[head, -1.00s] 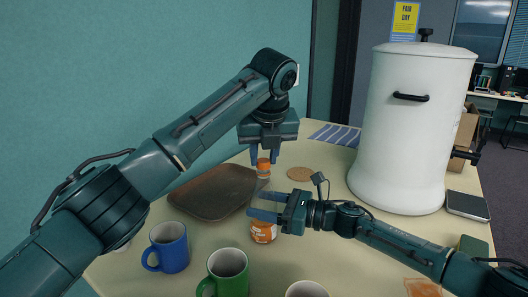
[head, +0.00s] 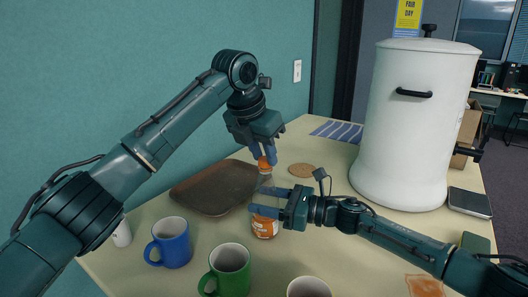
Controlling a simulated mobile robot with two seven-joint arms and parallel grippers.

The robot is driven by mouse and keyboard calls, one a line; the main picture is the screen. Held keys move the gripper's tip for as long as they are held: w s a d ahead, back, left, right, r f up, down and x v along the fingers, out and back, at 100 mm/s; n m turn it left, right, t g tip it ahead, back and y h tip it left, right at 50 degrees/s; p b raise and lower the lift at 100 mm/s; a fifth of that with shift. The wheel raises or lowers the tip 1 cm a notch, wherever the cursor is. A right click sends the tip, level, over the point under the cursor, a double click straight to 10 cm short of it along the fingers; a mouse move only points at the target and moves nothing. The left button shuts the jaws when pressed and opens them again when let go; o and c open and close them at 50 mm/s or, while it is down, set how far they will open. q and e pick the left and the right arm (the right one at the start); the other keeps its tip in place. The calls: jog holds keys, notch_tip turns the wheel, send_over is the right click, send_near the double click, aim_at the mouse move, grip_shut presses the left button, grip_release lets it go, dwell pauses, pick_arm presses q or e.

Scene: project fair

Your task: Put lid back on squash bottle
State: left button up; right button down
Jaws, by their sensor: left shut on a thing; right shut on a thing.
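The squash bottle (head: 265,227) has an orange label and stands on the table in the head view. My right gripper (head: 266,199) comes in from the right and is shut on it; its fingers hide part of the upper body. My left gripper (head: 265,157) is higher, tilted, and shut on the small orange lid (head: 265,164). The lid is above the bottle, near its top. A pale patch shows just under the lid; I cannot tell whether the lid touches the bottle neck.
A brown tray (head: 187,193) lies left of the bottle. A blue mug (head: 171,246), a green mug (head: 232,262) and a pale mug (head: 309,290) stand in front. A large white urn (head: 410,140) stands right. A cork coaster (head: 302,170) lies behind.

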pick_arm(q)
jog(key=o, duration=0.9)
jog(key=shift+o, duration=0.2)
jog(key=shift+r, duration=0.1)
jog(key=shift+r, duration=2.15)
jog(key=o, duration=0.5)
jog(key=shift+o, duration=0.2)
jog(key=v, duration=1.2)
